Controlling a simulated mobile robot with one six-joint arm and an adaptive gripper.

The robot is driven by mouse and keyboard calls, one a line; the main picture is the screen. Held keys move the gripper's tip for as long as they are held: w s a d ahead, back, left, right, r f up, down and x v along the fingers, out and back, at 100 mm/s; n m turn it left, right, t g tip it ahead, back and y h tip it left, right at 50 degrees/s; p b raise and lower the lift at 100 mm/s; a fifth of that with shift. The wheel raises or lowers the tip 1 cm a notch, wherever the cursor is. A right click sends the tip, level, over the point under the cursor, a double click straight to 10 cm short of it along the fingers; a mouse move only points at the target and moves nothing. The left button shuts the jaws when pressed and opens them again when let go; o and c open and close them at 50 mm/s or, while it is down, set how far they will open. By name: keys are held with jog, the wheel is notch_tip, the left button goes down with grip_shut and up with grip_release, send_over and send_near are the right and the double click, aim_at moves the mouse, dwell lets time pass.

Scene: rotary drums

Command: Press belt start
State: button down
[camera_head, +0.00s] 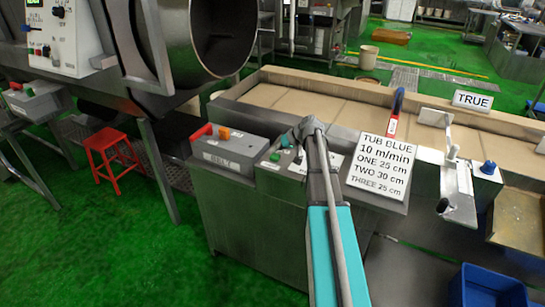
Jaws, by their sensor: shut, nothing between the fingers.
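A grey control box with a lettered front label (228,155) sits on the left of the metal cabinet top. It carries a red part (202,132) and an orange button (224,134). My gripper (299,132) is shut and empty, over the far side of this panel, right of the green buttons. My teal arm reaches up to it from the bottom and hides part of the panel. I cannot tell whether the gripper touches anything.
The long belt trough (330,108) lies behind the panel. A white sign (380,167) reading TUB BLUE stands right of my arm, with a red and blue handle (395,110) behind it. A steel drum (222,35) is upper left, a red stool (112,160) below.

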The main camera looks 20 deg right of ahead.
aim_at(274, 157)
jog(key=shift+r+p, duration=2.55)
jog(key=shift+s+a+f, duration=0.15)
jog(key=shift+s+a, duration=0.05)
jog(key=shift+a, duration=0.25)
jog(key=s+a+f+g+h, duration=0.2)
jog(key=s+a+g+h, duration=0.1)
jog(key=s+a, duration=0.8)
jog(key=s+a+f+g+h, duration=0.3)
jog(key=s+a, duration=0.9)
jog(key=s, duration=0.2)
jog(key=shift+a+f+g, duration=0.2)
jog(key=shift+g, duration=0.1)
